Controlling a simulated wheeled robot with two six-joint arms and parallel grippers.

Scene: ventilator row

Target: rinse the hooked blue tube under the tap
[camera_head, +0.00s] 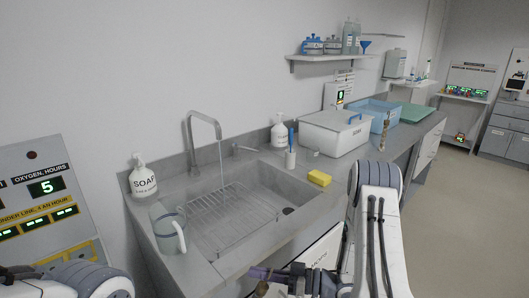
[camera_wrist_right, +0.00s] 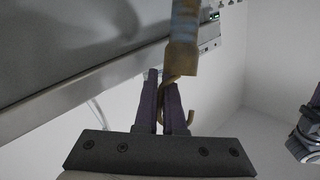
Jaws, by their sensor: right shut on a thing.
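The hooked blue tube (camera_wrist_right: 185,20) rises out of the top of the right wrist view. Its lower end is brown, with a thin brown hook below it. My right gripper (camera_wrist_right: 160,85) is shut on the hook's stem, and the hook's curled tip shows beside the right finger. In the head view my right gripper (camera_head: 262,272) is low at the sink's front edge; little of the tube can be made out there. The tap (camera_head: 205,122) arches over the sink (camera_head: 255,212), with a thin stream falling from its spout.
A wire rack (camera_head: 230,215) lies in the sink. A jug (camera_head: 167,230) and soap bottle (camera_head: 142,177) stand at its left. A yellow sponge (camera_head: 319,178), a brush in a holder (camera_head: 291,155) and a white lidded box (camera_head: 333,134) are at its right.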

